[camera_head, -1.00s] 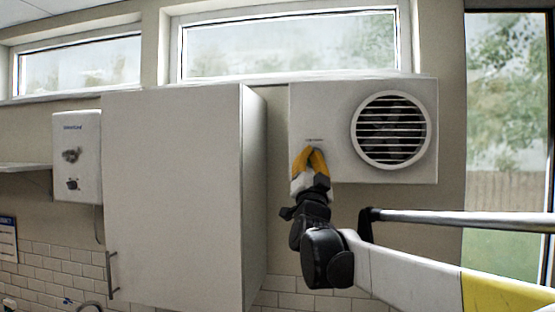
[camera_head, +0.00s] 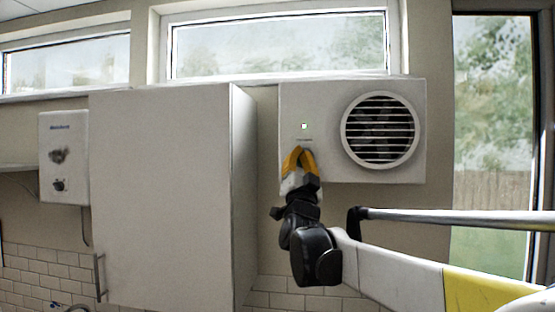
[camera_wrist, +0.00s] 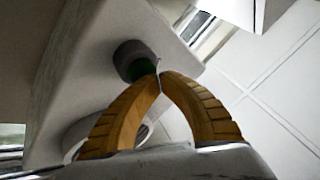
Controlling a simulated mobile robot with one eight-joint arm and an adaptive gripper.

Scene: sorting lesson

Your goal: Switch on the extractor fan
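The extractor fan is a white box (camera_head: 330,172) on the wall with a round slatted grille (camera_head: 380,130) on its right. My gripper (camera_head: 298,149) is at the lower left of the box, just below that light. In the wrist view, the yellow fingertips (camera_wrist: 160,76) meet with nothing seen between them. A dark round knob-like part with green on it (camera_wrist: 138,62) is right beside the tips; I cannot tell whether they touch it.
A tall white cabinet (camera_head: 160,200) stands left of the fan. A white wall heater box (camera_head: 64,155) hangs further left. Windows (camera_head: 280,45) run above, and a tall glazed pane (camera_head: 494,130) is at the right.

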